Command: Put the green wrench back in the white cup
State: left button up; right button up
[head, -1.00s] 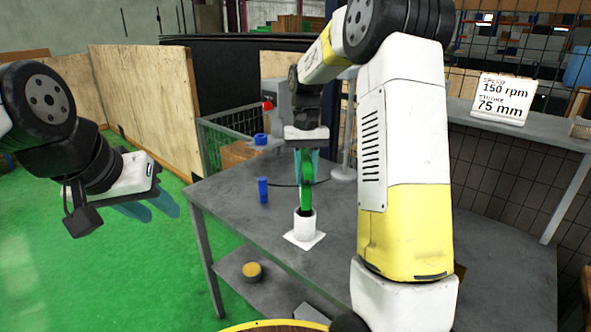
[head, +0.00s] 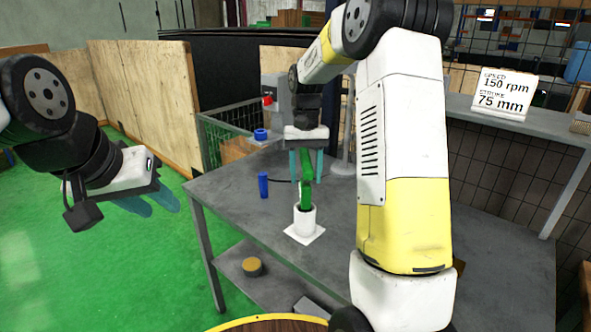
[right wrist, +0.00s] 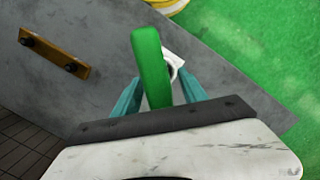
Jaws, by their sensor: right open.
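The green wrench (head: 306,188) stands a little tilted with its lower end inside the white cup (head: 304,220), which sits on a white square on the grey table. My right gripper (head: 306,180) is above the cup, pointing down, with its teal fingers apart on either side of the wrench's upper part. In the right wrist view the wrench (right wrist: 151,68) rises between the spread fingers, and part of the cup (right wrist: 175,66) shows behind it. My left gripper (head: 150,203) is off to the left over the green floor, away from the table; nothing shows in its fingers.
A blue cylinder (head: 263,185) stands on the table (head: 345,215) left of the cup. A blue ring-shaped part (head: 261,135) is at the table's far left. A sign (head: 504,96) stands on the shelf at right. A yellow-topped round part (head: 252,267) lies on the lower shelf.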

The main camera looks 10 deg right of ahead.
aim_at(306, 159)
jog(key=r, duration=0.5)
jog(key=w+r, duration=0.1)
jog(key=r, duration=0.1)
jog(key=shift+w+d+r, duration=0.1)
jog(key=shift+r, duration=0.3)
jog(key=shift+s+r, duration=0.3)
jog(key=s+r, duration=0.1)
jog(key=s, duration=0.1)
jog(key=s+r+t, duration=0.1)
jog(key=s, duration=0.1)
jog(key=s+r+t, duration=0.1)
jog(key=s+r, duration=0.1)
jog(key=shift+s+n+y, duration=0.1)
jog(key=shift+n+y, duration=0.2)
jog(key=s+a+f+n+t+y, duration=0.1)
jog(key=s+t, duration=0.5)
jog(key=s, duration=1.2)
jog(key=shift+a+f, duration=0.2)
jog(key=shift+a, duration=0.45)
